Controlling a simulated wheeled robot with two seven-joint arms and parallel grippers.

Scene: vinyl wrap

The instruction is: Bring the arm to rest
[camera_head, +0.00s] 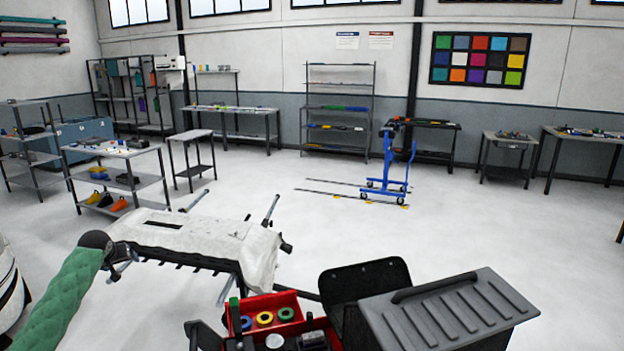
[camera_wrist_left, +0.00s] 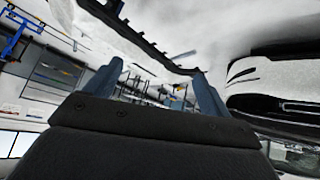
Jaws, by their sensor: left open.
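My left arm (camera_head: 65,295), in a green quilted sleeve, comes in from the lower left of the head view. Its dark wrist end is beside the left edge of a work stand. My left gripper (camera_head: 122,268) is small and partly hidden there. In the left wrist view the two blue-grey fingers of the left gripper (camera_wrist_left: 155,85) stand wide apart with nothing between them. I do not see my right gripper.
The work stand (camera_head: 190,235) carries a pale sheet and has a toothed dark front edge, close to my left gripper. A red tool tray (camera_head: 285,308) and a grey lidded box (camera_head: 445,310) are in front. A blue lift (camera_head: 390,165) stands farther back; open floor lies right.

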